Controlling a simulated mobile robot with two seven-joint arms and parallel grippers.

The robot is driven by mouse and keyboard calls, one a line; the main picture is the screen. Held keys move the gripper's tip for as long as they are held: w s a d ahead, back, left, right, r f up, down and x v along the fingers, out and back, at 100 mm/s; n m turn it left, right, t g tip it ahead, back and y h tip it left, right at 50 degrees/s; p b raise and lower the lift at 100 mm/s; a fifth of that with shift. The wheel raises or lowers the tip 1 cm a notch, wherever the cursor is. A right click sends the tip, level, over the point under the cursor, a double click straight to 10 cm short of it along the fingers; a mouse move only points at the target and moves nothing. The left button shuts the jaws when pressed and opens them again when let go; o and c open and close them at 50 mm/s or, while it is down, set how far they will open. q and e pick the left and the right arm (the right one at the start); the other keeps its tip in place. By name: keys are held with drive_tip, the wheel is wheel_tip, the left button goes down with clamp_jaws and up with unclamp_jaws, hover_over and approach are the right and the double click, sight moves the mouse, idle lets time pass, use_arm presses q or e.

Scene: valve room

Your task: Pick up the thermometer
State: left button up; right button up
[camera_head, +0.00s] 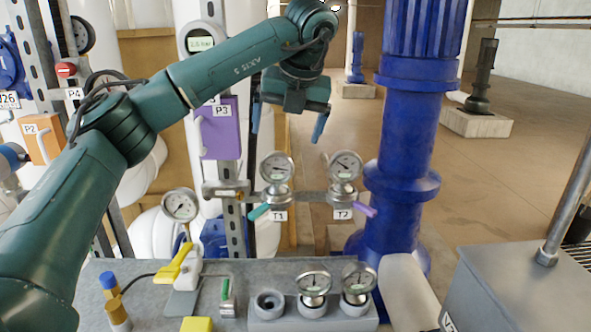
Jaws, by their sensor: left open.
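Several round dial gauges are in view, and I cannot tell for sure which is the thermometer. Two dial gauges (313,284) (358,277) stand upright in a grey holder block (262,324) on the bench, whose left socket (268,304) is empty. Two more are mounted behind the bench: the T1 gauge (277,167) with a green lever and the T2 gauge (345,165) with a purple lever. My left gripper (288,122) is open and empty, its blue fingers pointing down, above the mounted gauges in the picture. My right gripper is not in view.
A thick blue pipe (404,150) rises right of T2. A grey cabinet (515,290) stands at right.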

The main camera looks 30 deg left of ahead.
sight(276, 169)
use_arm(q)
drive_tip(key=x, duration=0.6)
drive_tip(key=shift+a+f, duration=0.2)
drive_tip(key=shift+a, duration=0.2)
drive_tip(key=p+x, duration=0.2)
drive_tip(key=x, duration=0.3)
drive_tip(key=shift+w+f, duration=0.2)
drive_tip(key=shift+w+a+f, duration=0.1)
drive_tip(key=shift+a+f, duration=0.05)
drive_tip(key=shift+f, duration=0.25)
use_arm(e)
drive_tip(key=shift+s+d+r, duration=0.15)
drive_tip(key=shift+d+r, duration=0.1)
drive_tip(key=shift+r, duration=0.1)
use_arm(q)
drive_tip(key=c, duration=0.9)
drive_tip(key=shift+c, duration=0.2)
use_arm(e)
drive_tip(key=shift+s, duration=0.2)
use_arm(q)
drive_tip(key=shift+r, duration=0.1)
